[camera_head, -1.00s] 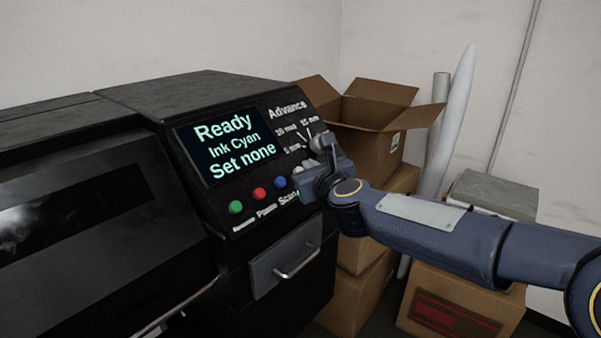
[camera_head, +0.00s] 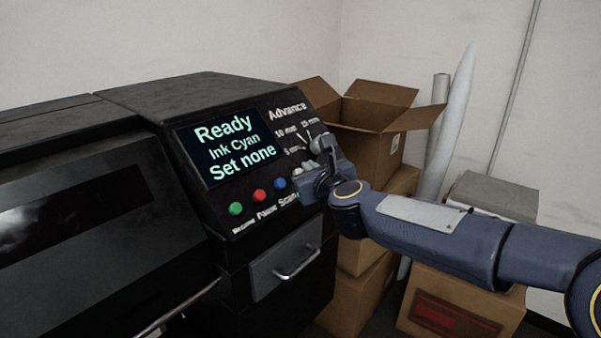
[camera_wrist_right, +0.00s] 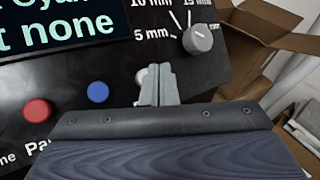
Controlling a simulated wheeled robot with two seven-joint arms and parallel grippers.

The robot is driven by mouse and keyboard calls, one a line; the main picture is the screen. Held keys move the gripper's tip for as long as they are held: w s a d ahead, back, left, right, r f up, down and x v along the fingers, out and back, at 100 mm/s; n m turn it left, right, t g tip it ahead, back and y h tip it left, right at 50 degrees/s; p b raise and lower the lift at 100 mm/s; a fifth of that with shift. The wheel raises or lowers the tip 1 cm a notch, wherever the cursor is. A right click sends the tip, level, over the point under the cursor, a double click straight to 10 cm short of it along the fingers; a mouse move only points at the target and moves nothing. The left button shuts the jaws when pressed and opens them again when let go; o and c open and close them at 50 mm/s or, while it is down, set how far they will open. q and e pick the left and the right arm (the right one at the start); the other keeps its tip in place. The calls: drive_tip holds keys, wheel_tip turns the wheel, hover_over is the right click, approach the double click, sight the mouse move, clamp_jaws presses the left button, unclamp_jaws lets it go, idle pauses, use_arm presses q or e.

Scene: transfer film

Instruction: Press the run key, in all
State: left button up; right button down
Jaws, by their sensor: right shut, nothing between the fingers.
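The black printer's control panel (camera_head: 215,197) carries a lit screen (camera_head: 228,143) reading "Ready", "Ink Cyan", "Set none". Below it are a green key (camera_head: 236,208), a red key (camera_head: 260,195) labelled Pause and a blue key (camera_head: 280,184) labelled Scan. My right gripper (camera_wrist_right: 160,70) is shut and empty, its tips in front of the panel, right of the blue key. A pale key (camera_wrist_right: 141,76) shows partly behind the tips; its label is hidden, and I cannot tell whether the tips touch it. I cannot read "run" on any key. My left gripper is not in view.
A grey dial (camera_wrist_right: 198,39) marked 5, 10 and 15 mm sits above and right of my fingertips. A drawer with a handle (camera_head: 297,262) is below the panel. Cardboard boxes (camera_head: 375,140) and tall rolls (camera_head: 455,110) stand to the right, behind my right arm.

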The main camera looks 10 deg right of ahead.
drive_tip(key=shift+f, duration=0.1)
idle(0.7)
drive_tip(key=shift+w+a+f+b, duration=0.2)
drive_tip(key=shift+w+f+b, duration=0.05)
drive_tip(key=shift+b, duration=0.1)
drive_tip(key=shift+w+a+f+b, duration=0.2)
drive_tip(key=shift+w+f+b, duration=0.05)
drive_tip(key=shift+f+b, duration=0.1)
idle(0.8)
drive_tip(key=shift+s+r, duration=0.1)
drive_tip(key=shift+r, duration=0.05)
drive_tip(key=shift+s+d+r+p, duration=0.4)
drive_tip(key=shift+r, duration=0.1)
idle(0.3)
drive_tip(key=s+d+r+p, duration=0.2)
drive_tip(key=s+r, duration=0.1)
drive_tip(key=shift+d+r+p, duration=0.1)
drive_tip(key=shift+r+p, duration=0.2)
drive_tip(key=shift+p, duration=0.1)
